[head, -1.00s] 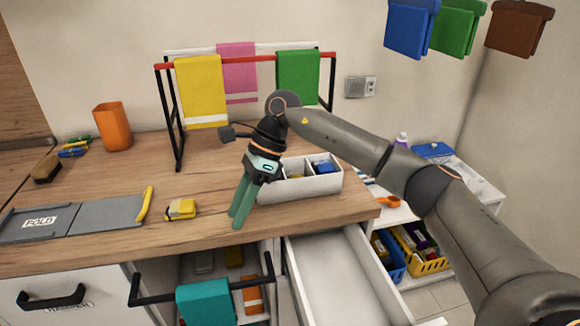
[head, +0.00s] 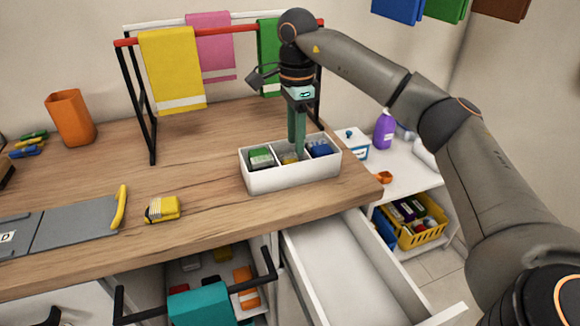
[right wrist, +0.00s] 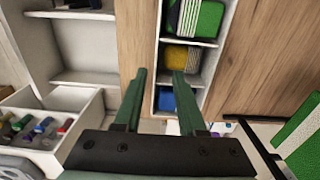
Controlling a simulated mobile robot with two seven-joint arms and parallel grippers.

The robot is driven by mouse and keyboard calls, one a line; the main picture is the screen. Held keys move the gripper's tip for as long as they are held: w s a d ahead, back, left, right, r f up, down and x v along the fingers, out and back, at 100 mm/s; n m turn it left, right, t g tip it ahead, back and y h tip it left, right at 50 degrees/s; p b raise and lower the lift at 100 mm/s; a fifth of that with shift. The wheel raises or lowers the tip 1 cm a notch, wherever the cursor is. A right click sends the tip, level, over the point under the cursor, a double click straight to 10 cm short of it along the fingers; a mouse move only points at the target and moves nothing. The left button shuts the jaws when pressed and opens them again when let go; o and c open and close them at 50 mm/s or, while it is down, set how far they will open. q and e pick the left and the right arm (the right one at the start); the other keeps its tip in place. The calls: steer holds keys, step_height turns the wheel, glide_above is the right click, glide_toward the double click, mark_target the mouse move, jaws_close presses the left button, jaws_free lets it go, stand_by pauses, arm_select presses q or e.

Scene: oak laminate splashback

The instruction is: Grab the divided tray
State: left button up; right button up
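The divided tray (head: 262,182) is a white box on the wooden counter near its front right edge. Its three compartments hold a green-and-white item (head: 261,157), a yellow item (head: 290,159) and a blue item (head: 320,149). My right gripper (head: 299,152) points straight down over the middle of the tray. In the right wrist view my right gripper (right wrist: 160,74) is open and empty. One finger lines up just outside the tray's front wall, the other over the inside; contact cannot be told. My left gripper is out of view.
A drying rack (head: 152,110) with towels stands behind the tray. An open white drawer (head: 345,280) juts out below the counter. A shelf unit (head: 412,178) stands to the right.

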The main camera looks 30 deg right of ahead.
mark_target(298, 163)
steer(key=f, duration=0.5)
steer(key=shift+s+f, duration=0.1)
steer(key=shift+s, duration=0.25)
jaws_close()
stand_by(1.1)
